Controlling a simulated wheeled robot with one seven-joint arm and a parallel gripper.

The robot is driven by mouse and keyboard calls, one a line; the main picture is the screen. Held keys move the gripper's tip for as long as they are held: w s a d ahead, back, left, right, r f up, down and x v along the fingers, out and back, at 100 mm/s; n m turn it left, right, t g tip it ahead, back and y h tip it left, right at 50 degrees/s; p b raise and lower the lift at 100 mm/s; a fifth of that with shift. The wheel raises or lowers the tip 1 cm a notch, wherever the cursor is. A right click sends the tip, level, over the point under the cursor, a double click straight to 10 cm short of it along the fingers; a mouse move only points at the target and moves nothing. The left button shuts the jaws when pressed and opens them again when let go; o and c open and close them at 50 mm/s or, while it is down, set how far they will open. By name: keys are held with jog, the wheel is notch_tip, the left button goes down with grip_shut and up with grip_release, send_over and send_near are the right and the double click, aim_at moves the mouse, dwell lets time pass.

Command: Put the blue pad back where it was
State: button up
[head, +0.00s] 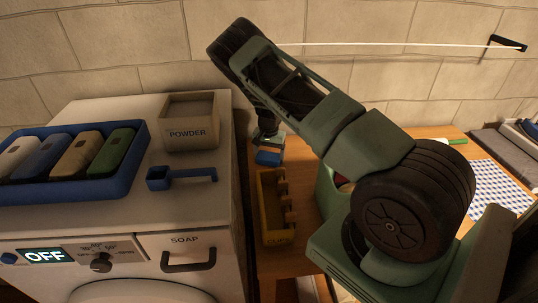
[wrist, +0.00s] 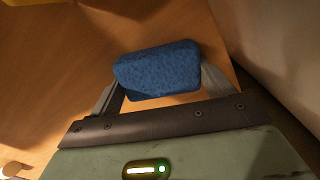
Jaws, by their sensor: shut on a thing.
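The blue pad (wrist: 157,68) is a speckled block with rounded corners. It is held between the two fingers of my gripper (wrist: 160,84) in the wrist view, with wooden surface seen beyond it. In the head view the blue pad (head: 268,158) shows at the end of my arm, just behind the yellow holder, near the left edge of the wooden table. My gripper (head: 268,143) points down there. I cannot tell whether the pad touches the table.
A yellow open holder (head: 268,238) stands on the wooden table (head: 287,262). To the left, the white washer (head: 120,222) carries a blue tray (head: 75,192) of coloured blocks, a powder box (head: 190,132) and a blue scoop (head: 158,180). A checked cloth (head: 497,188) lies right.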

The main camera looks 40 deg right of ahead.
aim_at(269, 154)
jog(key=o, duration=1.1)
jog(key=shift+c, duration=0.2)
jog(key=shift+r, duration=0.1)
notch_tip(269, 154, up, 12)
jog(key=b, duration=0.3)
